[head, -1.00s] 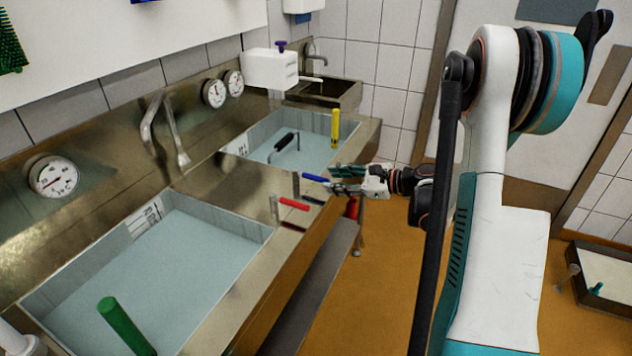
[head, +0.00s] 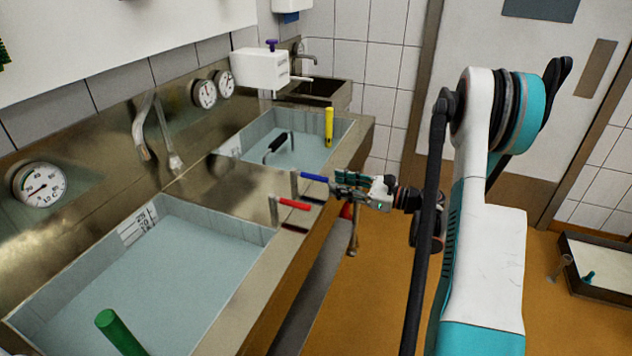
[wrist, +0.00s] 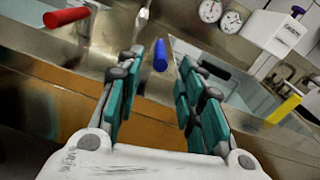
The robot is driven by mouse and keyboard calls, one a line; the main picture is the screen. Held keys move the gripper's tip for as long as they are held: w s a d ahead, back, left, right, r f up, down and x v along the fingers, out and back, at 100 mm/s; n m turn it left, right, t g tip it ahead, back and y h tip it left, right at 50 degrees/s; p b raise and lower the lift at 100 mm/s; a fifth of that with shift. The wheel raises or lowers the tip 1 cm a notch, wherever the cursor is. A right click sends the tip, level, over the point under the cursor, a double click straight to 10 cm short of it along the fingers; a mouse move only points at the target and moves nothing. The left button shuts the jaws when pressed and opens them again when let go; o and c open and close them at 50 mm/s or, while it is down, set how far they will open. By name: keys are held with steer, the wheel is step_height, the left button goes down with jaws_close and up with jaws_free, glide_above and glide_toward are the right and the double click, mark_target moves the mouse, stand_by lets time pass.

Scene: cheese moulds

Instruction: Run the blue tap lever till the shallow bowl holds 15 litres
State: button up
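The blue tap lever (head: 314,177) sticks out from the front of the steel counter, beside a red lever (head: 294,203). My gripper (head: 343,182) is just right of the blue lever's free end. In the wrist view my gripper (wrist: 161,75) is open, and the blue lever (wrist: 160,55) shows between and just beyond its teal fingers, not clasped. Two basins with pale bluish contents are sunk in the counter: a large near basin (head: 255,228) and a smaller far basin (head: 345,128). I cannot tell which is the shallow bowl. Their wall scales are too small to read.
A green handle (head: 120,332) stands in the near basin; a yellow handle (head: 329,125) and a black handle (head: 276,147) are at the far one. Round dials (head: 38,184) and spouts (head: 170,150) line the back wall. Orange floor (head: 385,300) is clear beside the counter.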

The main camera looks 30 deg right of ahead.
mark_target(316, 178)
steer(key=b+x, duration=0.2)
steer(key=x, duration=0.6)
jaws_close()
